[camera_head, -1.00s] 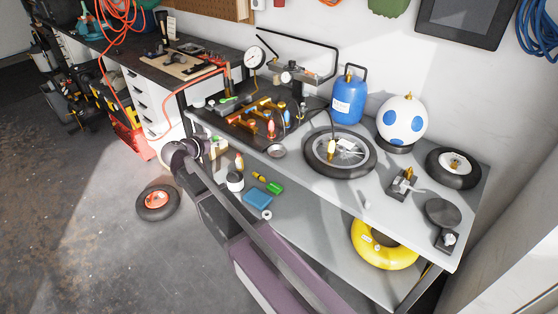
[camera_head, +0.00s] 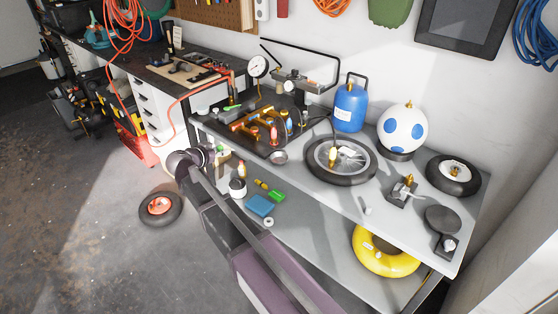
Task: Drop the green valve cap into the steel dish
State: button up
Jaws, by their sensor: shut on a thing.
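My gripper (camera_head: 213,154) is at the left front of the workbench, just off the bench's front edge, and is partly hidden by my own wrist. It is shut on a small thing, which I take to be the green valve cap. The cap is too small and too covered to make out clearly. The steel dish (camera_head: 279,157) is a small round silver bowl on the bench top near the front edge. It stands to the right of my gripper, apart from it, and looks empty.
A dark tray with brass fittings (camera_head: 255,121) and small coloured bottles lies behind the dish. A spoked wheel (camera_head: 340,176) lies to its right. The lower shelf holds a blue block (camera_head: 261,206), a green block (camera_head: 277,196) and a yellow tube (camera_head: 385,260).

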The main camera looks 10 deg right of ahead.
aim_at(279, 159)
jog(key=z, duration=0.95)
jog(key=i, duration=0.4)
